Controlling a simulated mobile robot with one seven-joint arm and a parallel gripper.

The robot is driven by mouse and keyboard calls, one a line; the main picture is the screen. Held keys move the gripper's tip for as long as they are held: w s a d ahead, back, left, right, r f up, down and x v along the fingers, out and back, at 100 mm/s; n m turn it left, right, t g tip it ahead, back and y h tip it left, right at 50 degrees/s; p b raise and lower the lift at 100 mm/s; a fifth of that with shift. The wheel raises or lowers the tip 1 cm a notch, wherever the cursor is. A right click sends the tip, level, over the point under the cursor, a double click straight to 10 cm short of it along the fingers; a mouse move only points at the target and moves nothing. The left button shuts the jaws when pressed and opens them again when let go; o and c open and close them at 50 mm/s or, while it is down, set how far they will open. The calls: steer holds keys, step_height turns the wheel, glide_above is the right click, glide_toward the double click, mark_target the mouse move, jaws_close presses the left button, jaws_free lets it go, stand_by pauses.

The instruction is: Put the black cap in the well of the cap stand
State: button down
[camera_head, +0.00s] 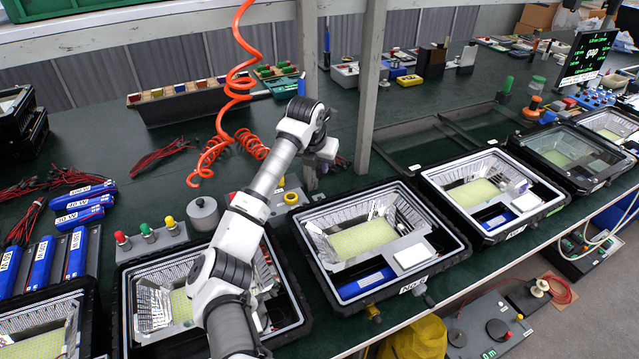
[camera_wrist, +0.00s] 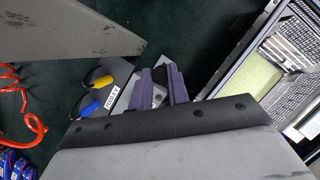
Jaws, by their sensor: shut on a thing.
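My gripper (camera_wrist: 163,84) points down over the bench, with its two purple-grey fingers close together around a small dark piece, which I take to be the black cap; it is mostly hidden. In the head view my gripper (camera_head: 311,181) is behind the housings, partly covered by my wrist. A grey plate (camera_wrist: 125,98) with a white label lies below and beside the fingers in the wrist view. In the head view a grey plate with a yellow ring (camera_head: 291,197) is just left of my gripper. I cannot tell for sure which fixture is the cap stand, and no well shows clearly.
An open floodlight housing (camera_head: 372,238) is in front of my gripper; another (camera_head: 489,193) stands to its right. A grey post (camera_head: 371,80) rises close on the right. An orange coiled hose (camera_head: 238,85) hangs to the left. Dark green bench is free behind.

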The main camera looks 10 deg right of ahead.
steer(key=shift+f+p, duration=0.8)
steer(key=shift+f, duration=3.2)
steer(key=shift+f, duration=0.1)
steer(key=c, duration=1.3)
jaws_free()
steer(key=shift+c, duration=0.2)
steer(key=b+v, duration=0.2)
steer(key=v, duration=1)
steer(key=shift+b, duration=0.4)
steer(key=shift+w, duration=0.1)
